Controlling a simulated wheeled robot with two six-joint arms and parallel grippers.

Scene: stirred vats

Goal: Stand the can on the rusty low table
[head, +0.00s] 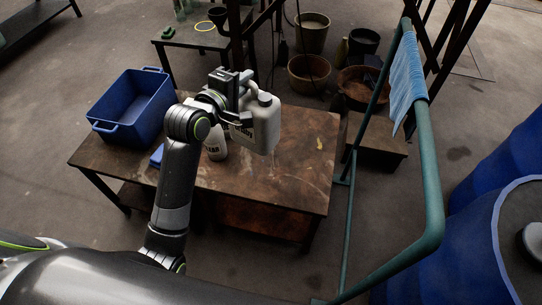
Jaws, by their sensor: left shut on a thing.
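A pale grey can (267,128) with a dark cap is in my left gripper (243,113), which is shut on it. The can is upright or nearly so, over the back middle of the brown, rusty-looking low table (290,185). I cannot tell whether its base touches the top. The gripper and wrist hide the can's left side. My right gripper is out of view.
A white bottle (217,148) stands just left of the can. A blue crate (130,105) is at the table's left end. A small yellow thing (320,143) lies on the right, where the top is mostly bare. A green rail (431,190) with a blue cloth (406,78) stands to the right.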

